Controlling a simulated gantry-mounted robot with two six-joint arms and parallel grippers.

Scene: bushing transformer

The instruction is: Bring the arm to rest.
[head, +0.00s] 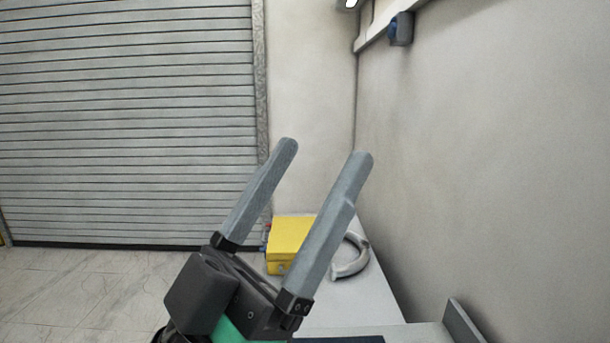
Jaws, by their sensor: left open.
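My left gripper (324,154) rises from the bottom middle of the head view. Its two long grey fingers point up and to the right. They are spread wide apart, with nothing between their tips. A dark gripper body with a green part sits below the fingers. My right gripper is not in the head view.
A light table (373,300) runs along the right wall. A yellow box (290,238) and a pale curved ring-like part (352,262) rest on it, partly hidden behind my left gripper. A roller shutter (125,120) stands at the back left. Tiled floor (75,290) is clear at left.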

